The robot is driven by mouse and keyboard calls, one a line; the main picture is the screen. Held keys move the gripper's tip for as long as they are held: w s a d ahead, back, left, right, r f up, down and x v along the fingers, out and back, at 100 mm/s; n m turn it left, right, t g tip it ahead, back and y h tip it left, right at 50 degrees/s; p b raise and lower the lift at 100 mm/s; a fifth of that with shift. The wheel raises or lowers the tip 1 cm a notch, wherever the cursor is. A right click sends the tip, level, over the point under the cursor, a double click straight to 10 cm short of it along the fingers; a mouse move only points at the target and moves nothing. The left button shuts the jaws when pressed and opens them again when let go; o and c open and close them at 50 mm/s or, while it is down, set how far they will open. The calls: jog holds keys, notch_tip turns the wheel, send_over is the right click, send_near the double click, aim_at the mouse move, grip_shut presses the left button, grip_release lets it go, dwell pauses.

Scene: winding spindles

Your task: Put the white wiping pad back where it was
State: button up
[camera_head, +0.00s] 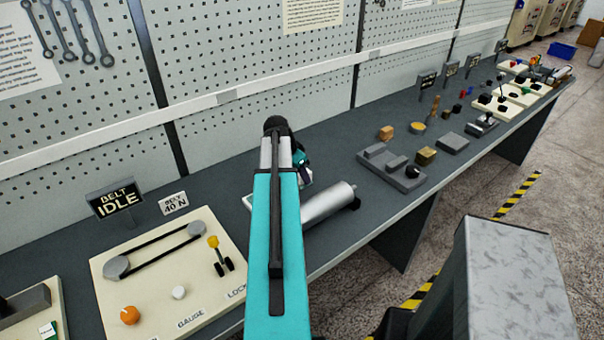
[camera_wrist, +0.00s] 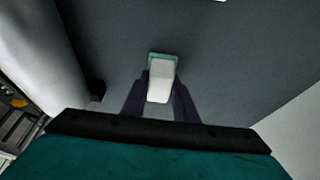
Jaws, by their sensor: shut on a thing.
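In the wrist view, the white wiping pad (camera_wrist: 159,85) is a small pale block between the two dark fingers of my gripper (camera_wrist: 161,78). The fingers are shut on it, one on each side. A pale teal edge (camera_wrist: 164,57) shows at the pad's far end; I cannot tell if it is part of the pad or lies beneath it. Dark grey bench surface lies around the pad, and I cannot tell whether the pad touches it. In the head view, my teal arm hides the pad and most of my gripper.
A silver cylinder (camera_head: 328,204) lies on the bench right of my arm; it fills the left of the wrist view (camera_wrist: 45,60). A cream belt board (camera_head: 150,285) stands left, with a "BELT IDLE" sign (camera_head: 117,200) behind. A grey fixture (camera_head: 390,168) stands farther right. The pegboard wall borders the back.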

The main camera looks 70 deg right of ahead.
jog(key=shift+f, duration=0.2)
jog(key=o, duration=1.1)
jog(key=shift+r, duration=0.3)
jog(key=b+v, duration=0.2)
jog(key=v, duration=0.9)
jog(key=shift+a+r+b, duration=0.25)
jog(key=shift+r+b, duration=0.05)
jog(key=shift+r, duration=0.05)
jog(key=shift+w, duration=0.2)
jog(key=shift+s, duration=0.1)
